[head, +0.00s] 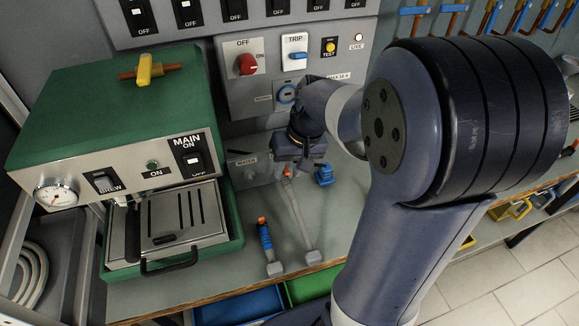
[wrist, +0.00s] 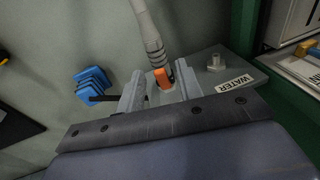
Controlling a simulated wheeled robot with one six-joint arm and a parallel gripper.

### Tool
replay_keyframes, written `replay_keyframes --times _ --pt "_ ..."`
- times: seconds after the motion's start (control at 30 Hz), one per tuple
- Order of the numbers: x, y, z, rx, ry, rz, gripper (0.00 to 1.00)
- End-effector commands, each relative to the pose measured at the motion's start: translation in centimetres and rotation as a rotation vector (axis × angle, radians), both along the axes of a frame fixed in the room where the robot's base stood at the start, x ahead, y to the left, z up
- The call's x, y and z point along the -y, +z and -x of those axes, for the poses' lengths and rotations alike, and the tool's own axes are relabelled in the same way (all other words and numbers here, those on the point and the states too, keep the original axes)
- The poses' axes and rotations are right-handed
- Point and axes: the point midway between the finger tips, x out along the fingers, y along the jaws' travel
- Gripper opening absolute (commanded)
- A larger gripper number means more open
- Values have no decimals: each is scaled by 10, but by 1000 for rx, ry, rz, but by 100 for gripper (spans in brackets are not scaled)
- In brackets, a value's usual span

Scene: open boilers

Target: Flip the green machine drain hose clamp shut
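The green machine (head: 110,95) stands at the left in the head view. My gripper (head: 295,165) hangs over the bench to its right, pointing down near the upper end of a grey hose (head: 297,210). In the wrist view my gripper (wrist: 158,92) is open, its two fingers apart. A small orange piece (wrist: 162,78) at the end of the grey hose (wrist: 148,35) shows between the fingertips, closer to the right finger. Whether it is the drain hose clamp, and whether it touches a finger, I cannot tell. The clamp's open or shut state is unclear.
A blue piece (wrist: 92,82) with a dark stem lies left of the fingers; a blue piece also shows in the head view (head: 323,175). A plate marked WATER (wrist: 234,83) is at the right. The grey panel (head: 270,70) rises behind.

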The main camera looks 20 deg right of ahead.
Motion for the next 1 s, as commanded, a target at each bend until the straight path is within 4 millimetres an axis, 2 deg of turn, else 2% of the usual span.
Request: replay_keyframes --times 0.17,0.4,0.53,0.7,0.97,1.0 --pt "6 25 2 7 -2 1 35" --pt "16 72 9 6 -2 2 35" --pt "20 91 11 5 -2 1 35" --pt "22 101 14 2 -1 1 35" --pt "22 103 14 1 0 0 35" --pt "22 103 14 1 0 0 31"
